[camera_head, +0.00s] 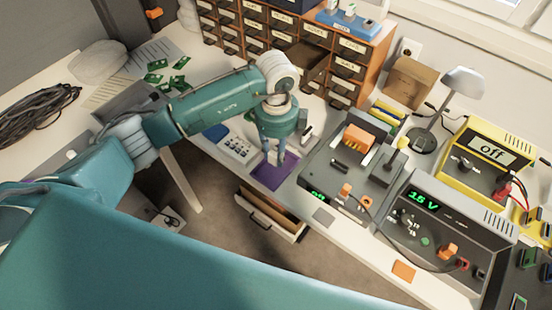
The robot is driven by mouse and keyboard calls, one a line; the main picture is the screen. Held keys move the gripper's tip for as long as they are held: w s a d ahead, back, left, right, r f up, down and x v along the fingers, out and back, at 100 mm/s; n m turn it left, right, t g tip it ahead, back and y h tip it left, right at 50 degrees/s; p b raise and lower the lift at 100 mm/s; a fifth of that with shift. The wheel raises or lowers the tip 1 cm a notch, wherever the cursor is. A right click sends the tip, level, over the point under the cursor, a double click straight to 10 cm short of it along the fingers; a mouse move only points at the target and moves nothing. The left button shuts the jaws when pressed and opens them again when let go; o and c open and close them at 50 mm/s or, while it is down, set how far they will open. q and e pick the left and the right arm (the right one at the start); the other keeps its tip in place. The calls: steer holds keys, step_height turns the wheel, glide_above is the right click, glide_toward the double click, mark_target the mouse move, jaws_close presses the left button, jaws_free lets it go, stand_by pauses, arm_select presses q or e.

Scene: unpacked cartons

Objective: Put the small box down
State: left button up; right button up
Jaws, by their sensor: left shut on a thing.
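My left arm reaches in from the left across the workbench. My left gripper (274,158) points down over a purple mat (276,178) near the bench's front edge. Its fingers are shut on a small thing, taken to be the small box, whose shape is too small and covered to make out. I cannot tell whether it touches the mat. My right gripper is out of view.
A grey device with an orange block (357,138) stands right of the gripper. An open drawer (268,217) juts out below the mat. A drawer cabinet (345,72) stands behind. A brown carton (408,82), lamp (464,82) and power supply (440,225) crowd the right.

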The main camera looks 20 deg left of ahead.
mark_target(276, 161)
arm_select(q)
step_height(276, 161, down, 4)
steer(key=shift+r, duration=0.2)
steer(key=shift+f, duration=0.4)
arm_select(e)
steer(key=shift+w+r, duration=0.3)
arm_select(q)
steer(key=shift+f, duration=0.1)
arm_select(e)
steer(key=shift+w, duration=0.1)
arm_select(q)
steer(key=o, duration=0.9)
steer(key=shift+c, duration=0.2)
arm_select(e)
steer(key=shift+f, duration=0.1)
